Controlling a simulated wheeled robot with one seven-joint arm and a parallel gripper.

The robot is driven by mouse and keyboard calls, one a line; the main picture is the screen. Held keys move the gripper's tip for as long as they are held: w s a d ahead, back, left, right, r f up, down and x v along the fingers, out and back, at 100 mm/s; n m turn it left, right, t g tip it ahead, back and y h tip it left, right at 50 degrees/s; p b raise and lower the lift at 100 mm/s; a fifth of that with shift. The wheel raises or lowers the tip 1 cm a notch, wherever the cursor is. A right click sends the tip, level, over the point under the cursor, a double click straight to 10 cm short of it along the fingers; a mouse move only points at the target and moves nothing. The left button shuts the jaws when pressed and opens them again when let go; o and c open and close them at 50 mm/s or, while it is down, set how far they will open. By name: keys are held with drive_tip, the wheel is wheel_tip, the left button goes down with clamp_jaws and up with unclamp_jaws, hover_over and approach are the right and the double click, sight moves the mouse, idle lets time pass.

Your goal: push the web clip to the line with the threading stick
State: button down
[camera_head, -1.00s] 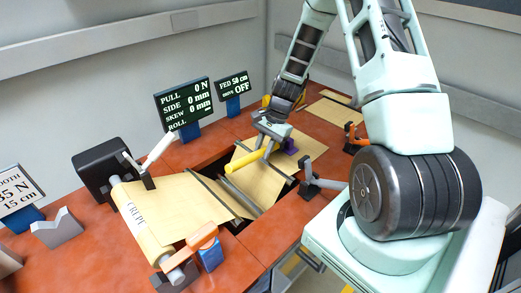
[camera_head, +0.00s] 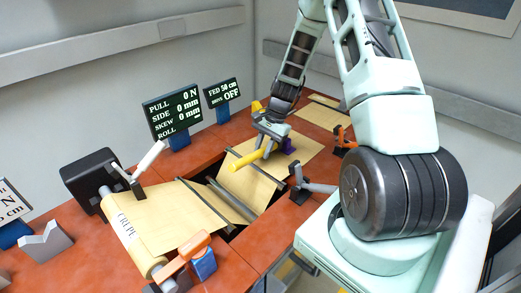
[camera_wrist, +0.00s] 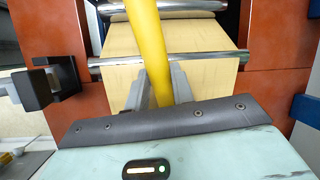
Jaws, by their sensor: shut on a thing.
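My gripper (camera_head: 272,139) is shut on the yellow threading stick (camera_head: 250,158). In the wrist view the stick (camera_wrist: 149,45) runs up between the two grey fingers (camera_wrist: 158,88) and out of the top edge. In the head view it points left and slightly down over the tan paper web (camera_head: 245,182), near the gap with the rollers. A small purple piece (camera_head: 289,146) sits right beside my gripper; I cannot tell whether it is the web clip. I cannot make out the line. Whether the stick touches the paper is unclear.
The paper roll (camera_head: 135,240) lies at the left, with an orange-handled part (camera_head: 194,245) beside it. A grey bracket (camera_head: 303,185) stands right of the gap. Displays (camera_head: 172,114) stand behind, reading pull 0 N. Metal rollers (camera_wrist: 165,58) cross the web in the wrist view.

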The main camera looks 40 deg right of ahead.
drive_tip(key=shift+w+d, duration=0.2)
drive_tip(key=shift+d, duration=4.9)
wheel_tip(320, 180, up, 6)
drive_tip(key=a+p, duration=0.2)
drive_tip(key=p, duration=0.2)
drive_tip(key=shift+p, duration=0.3)
drive_tip(key=shift+a, duration=0.1)
